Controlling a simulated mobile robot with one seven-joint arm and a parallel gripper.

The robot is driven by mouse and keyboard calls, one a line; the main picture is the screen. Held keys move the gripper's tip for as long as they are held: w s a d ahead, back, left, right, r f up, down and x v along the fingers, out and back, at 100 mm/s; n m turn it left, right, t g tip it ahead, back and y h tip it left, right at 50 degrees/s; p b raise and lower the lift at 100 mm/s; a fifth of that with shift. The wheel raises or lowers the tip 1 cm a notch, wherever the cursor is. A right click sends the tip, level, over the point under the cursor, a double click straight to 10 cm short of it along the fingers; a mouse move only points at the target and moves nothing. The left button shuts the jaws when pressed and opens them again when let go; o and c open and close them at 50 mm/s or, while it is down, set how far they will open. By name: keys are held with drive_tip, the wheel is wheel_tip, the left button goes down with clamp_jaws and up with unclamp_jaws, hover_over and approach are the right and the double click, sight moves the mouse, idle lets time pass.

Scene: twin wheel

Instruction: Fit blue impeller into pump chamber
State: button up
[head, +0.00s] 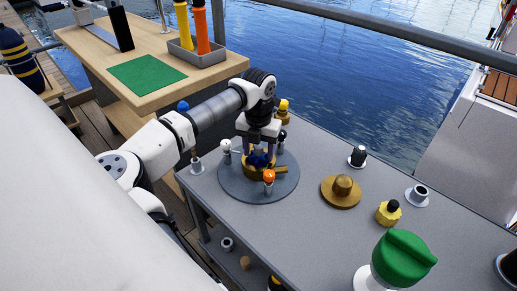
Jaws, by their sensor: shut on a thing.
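The blue impeller (261,160) is small and dark blue, directly below my gripper (258,151) in the head view. My gripper points down and is shut on the impeller. The brass-yellow pump chamber (277,170) lies on a round grey disc (240,188) on the grey table. The impeller is at the chamber's top; I cannot tell whether it is seated inside or held just above. The fingers and impeller hide much of the chamber's opening.
An orange-topped piece (268,177) and a white-topped piece (226,147) stand close around the chamber. A brass hat-shaped part (342,190), a yellow part (388,211) and a large green knob (403,259) stand to the right. The table's right-middle has bare gaps.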

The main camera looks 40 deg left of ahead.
sight(258, 147)
drive_tip(key=shift+f, duration=0.4)
drive_tip(key=o, duration=1.1)
wheel_tip(258, 147, up, 14)
drive_tip(key=shift+f, duration=0.1)
